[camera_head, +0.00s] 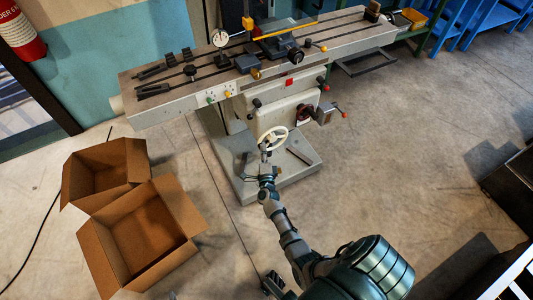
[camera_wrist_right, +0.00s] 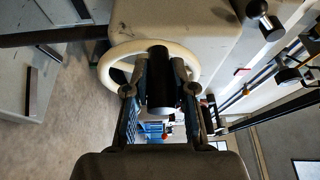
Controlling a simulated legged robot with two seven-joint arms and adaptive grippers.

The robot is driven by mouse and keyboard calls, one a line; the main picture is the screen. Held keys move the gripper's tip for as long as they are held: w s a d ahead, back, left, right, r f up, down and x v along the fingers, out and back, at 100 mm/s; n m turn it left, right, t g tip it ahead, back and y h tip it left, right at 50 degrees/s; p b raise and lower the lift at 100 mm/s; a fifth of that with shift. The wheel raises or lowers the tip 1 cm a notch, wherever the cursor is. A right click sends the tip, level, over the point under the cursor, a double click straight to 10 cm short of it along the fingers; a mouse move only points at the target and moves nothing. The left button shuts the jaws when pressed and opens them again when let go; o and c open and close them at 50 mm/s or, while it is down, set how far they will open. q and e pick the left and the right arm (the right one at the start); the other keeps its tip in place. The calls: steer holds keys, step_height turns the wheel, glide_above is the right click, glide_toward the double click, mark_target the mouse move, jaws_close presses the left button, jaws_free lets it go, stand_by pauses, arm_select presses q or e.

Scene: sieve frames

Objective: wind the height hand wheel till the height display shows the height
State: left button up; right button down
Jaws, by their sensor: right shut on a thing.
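The height hand wheel, a cream ring with a dark handle, is on the front of the grey machine's column in the head view (camera_head: 272,137). In the right wrist view its rim (camera_wrist_right: 118,72) curves behind my fingers. My right gripper (camera_head: 267,167) is at the near side of the wheel. In the right wrist view its two fingers (camera_wrist_right: 160,92) stand on both sides of the black handle (camera_wrist_right: 159,80), shut on it. I cannot make out a height display or any reading.
The machine's long table (camera_head: 335,37) carries clamps, a round white dial (camera_head: 220,38) and other fittings. A crank with a red knob (camera_head: 325,113) juts out right of the wheel. Two open cardboard boxes (camera_head: 140,235) stand on the floor at left.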

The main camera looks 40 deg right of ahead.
arm_select(q)
steer(key=shift+s+a+f+g+y+p, duration=0.2)
steer(key=shift+s+a+f+g, duration=0.2)
steer(key=shift+s+f+g, duration=0.3)
steer(key=shift+s+a+f+g+y+p, duration=0.2)
steer(key=shift+s+a+f+g, duration=0.2)
steer(key=shift+s+g, duration=0.35)
arm_select(e)
steer(key=shift+s+d+r+m, duration=0.1)
steer(key=shift+d+r+m, duration=0.25)
steer(key=shift+m, duration=0.25)
arm_select(q)
steer(key=shift+s, duration=0.1)
arm_select(e)
steer(key=c, duration=1)
jaws_free()
steer(key=shift+f, duration=0.1)
arm_select(q)
steer(key=shift+d, duration=0.2)
arm_select(e)
steer(key=shift+o, duration=0.2)
arm_select(q)
steer(key=shift+d, duration=0.1)
arm_select(e)
steer(key=shift+f, duration=0.1)
steer(key=shift+s+a, duration=0.3)
arm_select(q)
steer(key=shift+t, duration=0.25)
arm_select(e)
steer(key=v, duration=1.1)
